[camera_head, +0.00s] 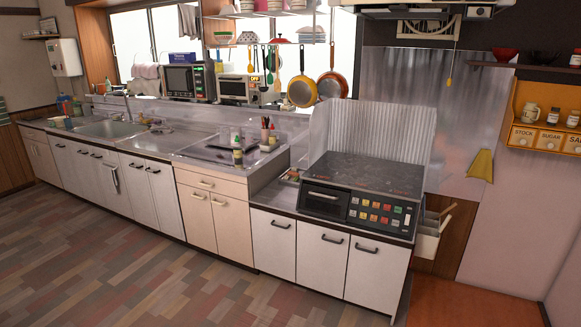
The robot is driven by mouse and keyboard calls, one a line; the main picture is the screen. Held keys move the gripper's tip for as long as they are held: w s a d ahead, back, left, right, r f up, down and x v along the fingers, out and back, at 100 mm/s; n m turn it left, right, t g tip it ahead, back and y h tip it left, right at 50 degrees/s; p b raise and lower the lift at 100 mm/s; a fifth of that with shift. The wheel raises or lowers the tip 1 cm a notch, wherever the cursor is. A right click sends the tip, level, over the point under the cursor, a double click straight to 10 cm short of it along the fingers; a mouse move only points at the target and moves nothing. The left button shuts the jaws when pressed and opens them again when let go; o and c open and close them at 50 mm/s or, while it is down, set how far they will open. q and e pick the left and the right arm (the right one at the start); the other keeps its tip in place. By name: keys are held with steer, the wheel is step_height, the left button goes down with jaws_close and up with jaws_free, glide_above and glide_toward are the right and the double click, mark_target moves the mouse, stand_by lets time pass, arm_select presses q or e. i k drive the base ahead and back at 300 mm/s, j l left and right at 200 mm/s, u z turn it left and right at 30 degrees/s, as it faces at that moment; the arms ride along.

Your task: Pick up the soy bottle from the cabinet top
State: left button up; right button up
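A small group of bottles stands on the counter top (190,150) of the cabinets, in the middle of the head view. One bottle (237,156) has a dark body with a yellowish band. A paler, whitish bottle (236,136) stands just behind it. To their right is a dark holder (265,138) with thin sticks in it and red-topped items beside it. They are too small for me to tell which one is the soy bottle. Neither of my grippers is in view.
A grill stove (362,200) with a corrugated shield (370,135) stands to the right of the bottles. Pans (302,92) hang above the counter. A sink (110,129) is to the left. The wooden floor (140,265) in front is clear.

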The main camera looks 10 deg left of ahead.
mark_target(237, 146)
steer(key=i+j+u, duration=0.1)
steer(key=i+j, duration=0.25)
steer(key=i+j+u, duration=0.15)
steer(key=i+j, duration=0.2)
steer(key=i, duration=0.25)
steer(key=i+j+u, duration=0.1)
steer(key=i+j, duration=0.2)
steer(key=i, duration=0.2)
steer(key=i+j, duration=0.15)
steer(key=i, duration=0.4)
steer(key=i+j, duration=0.2)
steer(key=i, duration=0.4)
steer(key=u, duration=0.05)
